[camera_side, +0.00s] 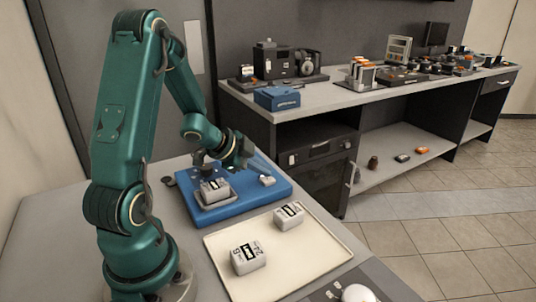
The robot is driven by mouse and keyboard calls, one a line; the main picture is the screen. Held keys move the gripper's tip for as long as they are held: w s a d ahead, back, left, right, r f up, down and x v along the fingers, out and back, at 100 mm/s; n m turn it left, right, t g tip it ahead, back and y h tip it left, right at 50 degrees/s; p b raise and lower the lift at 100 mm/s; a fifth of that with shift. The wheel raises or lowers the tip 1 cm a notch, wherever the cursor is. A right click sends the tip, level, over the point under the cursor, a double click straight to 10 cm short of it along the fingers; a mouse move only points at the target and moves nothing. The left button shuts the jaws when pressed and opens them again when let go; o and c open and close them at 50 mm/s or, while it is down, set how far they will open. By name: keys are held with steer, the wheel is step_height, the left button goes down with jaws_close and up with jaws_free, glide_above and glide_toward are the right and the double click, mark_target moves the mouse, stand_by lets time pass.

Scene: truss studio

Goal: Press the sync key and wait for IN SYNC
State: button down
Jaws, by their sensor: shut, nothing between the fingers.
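A blue base (232,207) lies on the grey table, with a grey-white block with a black label (214,188) standing on its left part. A small whitish piece (267,180) sits on its right part. I cannot tell which part is the sync key, and no IN SYNC message is readable. My gripper (242,163) is low over the back of the blue base, between the labelled block and the whitish piece. It is shut and holds nothing. Its fingertips are small and dark here, and I cannot tell whether they touch anything.
A cream tray (310,262) in front holds two labelled grey-white blocks (249,257) (289,216). A dark panel with a white dome (357,293) is at the front edge. A long bench (345,95) with devices and a blue box (277,99) stands behind, across a tiled floor.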

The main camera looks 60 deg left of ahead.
mark_target(263, 180)
steer(key=shift+f, duration=0.45)
stand_by(0.5)
steer(key=shift+r, duration=0.9)
steer(key=shift+r, duration=2.5)
